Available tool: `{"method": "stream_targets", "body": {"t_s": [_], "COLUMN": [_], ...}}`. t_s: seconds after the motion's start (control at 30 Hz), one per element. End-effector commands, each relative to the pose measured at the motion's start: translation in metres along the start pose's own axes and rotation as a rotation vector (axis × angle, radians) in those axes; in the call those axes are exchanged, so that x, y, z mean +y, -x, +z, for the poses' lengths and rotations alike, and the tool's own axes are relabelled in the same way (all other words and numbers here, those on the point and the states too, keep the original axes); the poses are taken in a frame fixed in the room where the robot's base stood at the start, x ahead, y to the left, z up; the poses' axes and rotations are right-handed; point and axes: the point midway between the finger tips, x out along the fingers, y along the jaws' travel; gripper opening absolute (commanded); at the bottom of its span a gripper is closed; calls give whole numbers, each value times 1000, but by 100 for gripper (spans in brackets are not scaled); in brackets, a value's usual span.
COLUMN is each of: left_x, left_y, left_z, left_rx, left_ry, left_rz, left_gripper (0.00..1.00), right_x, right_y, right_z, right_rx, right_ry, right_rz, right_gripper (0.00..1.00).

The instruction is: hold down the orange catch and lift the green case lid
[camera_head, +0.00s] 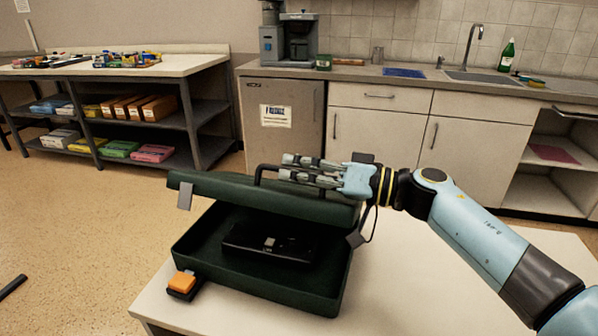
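The dark green case (190,244) stands on the white table with its lid (222,190) raised part way, so its inside shows. A black handle (262,169) sits on the lid. My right gripper (284,167) reaches in from the right, one finger above and one below the handle bar, and looks shut on it. The orange catch (181,282) is on a dark block at the case's front left corner, with nothing touching it. A black device (268,243) lies inside the case. My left gripper is out of view.
The white table (420,290) is bare right of the case, below my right arm. Behind are a counter with a coffee machine (289,38), a sink (474,74) and a green bottle (507,55). A shelved bench (190,66) stands at the back left.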

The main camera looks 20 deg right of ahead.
Motion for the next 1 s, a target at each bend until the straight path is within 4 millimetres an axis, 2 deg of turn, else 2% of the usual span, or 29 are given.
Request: {"method": "stream_targets", "body": {"t_s": [0.07, 0.33, 0.77, 1.0], "left_x": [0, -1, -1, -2], "left_y": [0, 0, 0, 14], "left_z": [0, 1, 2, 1], "left_rx": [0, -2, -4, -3], "left_ry": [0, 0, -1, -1], "left_rz": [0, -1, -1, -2], "left_gripper": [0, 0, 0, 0], "right_x": [0, 0, 0, -4], "right_y": [0, 0, 1, 0], "right_z": [0, 0, 0, -12], "right_rx": [0, 0, 0, 1], "right_ry": [0, 0, 0, 0], "right_rz": [0, 0, 0, 0], "right_gripper": [34, 0, 0, 0]}}
